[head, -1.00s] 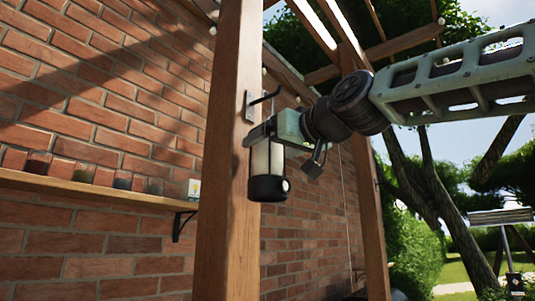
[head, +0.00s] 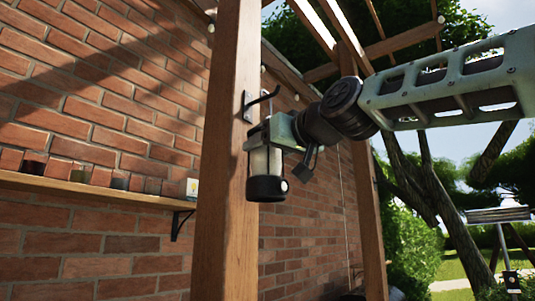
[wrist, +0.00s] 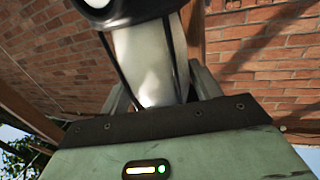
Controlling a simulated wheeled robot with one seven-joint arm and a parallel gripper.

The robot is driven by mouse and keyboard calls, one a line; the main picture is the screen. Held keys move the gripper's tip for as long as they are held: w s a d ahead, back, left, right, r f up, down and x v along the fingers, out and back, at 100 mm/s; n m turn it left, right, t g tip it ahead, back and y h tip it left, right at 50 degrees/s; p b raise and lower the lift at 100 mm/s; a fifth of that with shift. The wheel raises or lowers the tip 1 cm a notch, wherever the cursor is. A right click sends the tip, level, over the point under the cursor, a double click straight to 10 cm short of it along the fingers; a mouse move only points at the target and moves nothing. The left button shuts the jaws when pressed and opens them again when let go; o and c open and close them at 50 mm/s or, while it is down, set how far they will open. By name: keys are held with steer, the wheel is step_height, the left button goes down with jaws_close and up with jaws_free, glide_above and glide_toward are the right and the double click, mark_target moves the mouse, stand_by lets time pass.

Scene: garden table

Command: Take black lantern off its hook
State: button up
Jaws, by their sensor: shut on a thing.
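The black lantern (head: 266,187) hangs upright beside the wooden post, with a dark base and a pale glass body. The black hook (head: 263,101) sticks out from a plate on the post, just above the lantern. My gripper (head: 259,138) is shut on the lantern's upper part from the right. It hides the lantern's top, so I cannot tell whether the handle still rests on the hook. In the wrist view the lantern's pale glass (wrist: 148,62) stands between the fingers, its dark base at the top edge.
The wooden post (head: 225,200) stands right beside the lantern. A brick wall (head: 80,125) with a wooden shelf (head: 100,190) holding several small pots is behind at left. Beams cross overhead. A dark padlock-like piece hangs below my wrist. Open garden lies to the right.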

steer(key=r, duration=0.3)
steer(key=shift+s+d+r, duration=0.15)
steer(key=shift+d+r, duration=0.05)
steer(key=s+d+b, duration=0.9)
steer(key=s+d, duration=0.2)
steer(key=d, duration=0.3)
steer(key=w+d+r+p, duration=0.2)
steer(key=w+d, duration=0.1)
steer(key=w, duration=0.1)
steer(key=shift+w+r, duration=0.25)
stand_by(1.1)
steer(key=shift+d, duration=0.1)
